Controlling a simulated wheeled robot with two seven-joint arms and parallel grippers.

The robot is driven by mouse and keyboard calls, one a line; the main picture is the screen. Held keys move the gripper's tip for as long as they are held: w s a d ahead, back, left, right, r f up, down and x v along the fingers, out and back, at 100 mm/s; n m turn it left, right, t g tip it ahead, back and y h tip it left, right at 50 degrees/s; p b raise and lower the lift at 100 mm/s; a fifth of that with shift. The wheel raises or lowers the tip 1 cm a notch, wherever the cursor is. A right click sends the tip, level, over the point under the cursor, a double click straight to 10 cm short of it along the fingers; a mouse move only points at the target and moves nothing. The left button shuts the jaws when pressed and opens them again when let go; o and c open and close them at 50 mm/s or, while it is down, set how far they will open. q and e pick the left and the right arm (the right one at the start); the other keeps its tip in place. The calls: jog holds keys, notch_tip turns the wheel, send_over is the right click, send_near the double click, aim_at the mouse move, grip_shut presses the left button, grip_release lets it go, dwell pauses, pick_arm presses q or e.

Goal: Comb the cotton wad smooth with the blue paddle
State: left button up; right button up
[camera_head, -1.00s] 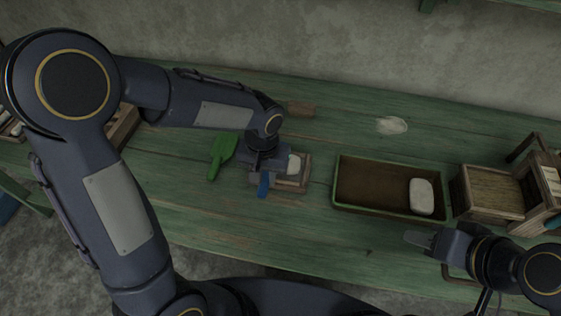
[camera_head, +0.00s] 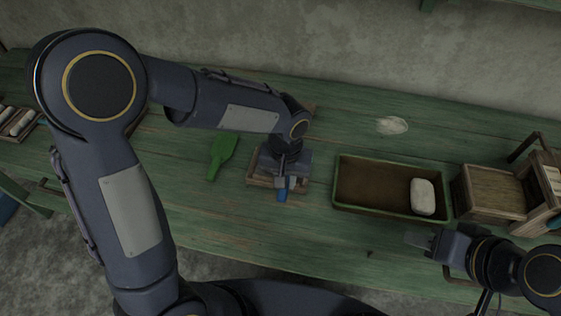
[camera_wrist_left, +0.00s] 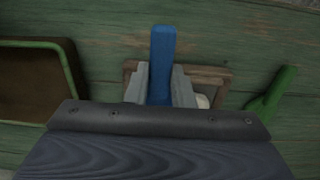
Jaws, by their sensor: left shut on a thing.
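My left gripper (camera_head: 285,182) is shut on the blue paddle (camera_head: 283,196), whose handle sticks up between the fingers in the left wrist view (camera_wrist_left: 162,55). The paddle's working end is hidden under the gripper. The gripper is over a small wooden board with a raised rim (camera_head: 257,183). A white edge, likely the cotton wad (camera_wrist_left: 203,101), shows on this board in the wrist view; the gripper hides it in the head view. Contact between paddle and wad cannot be seen. My right gripper (camera_head: 419,239) is apart, near the bench's front edge; its jaw gap is unclear.
A green paddle (camera_head: 221,155) lies left of the board. A green-rimmed tray (camera_head: 385,210) to the right holds a white wad (camera_head: 422,196). Wooden boxes (camera_head: 490,190) stand at far right. A pale fluffy patch (camera_head: 391,125) lies at the back. Bench between is clear.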

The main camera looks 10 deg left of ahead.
pick_arm(q)
jog(key=shift+a, duration=2.45)
jog(key=shift+d, duration=2.55)
jog(key=shift+a, duration=2.55)
jog(key=shift+d+b, duration=0.35)
jog(key=shift+d, duration=2.2)
jog(key=shift+f, duration=0.1)
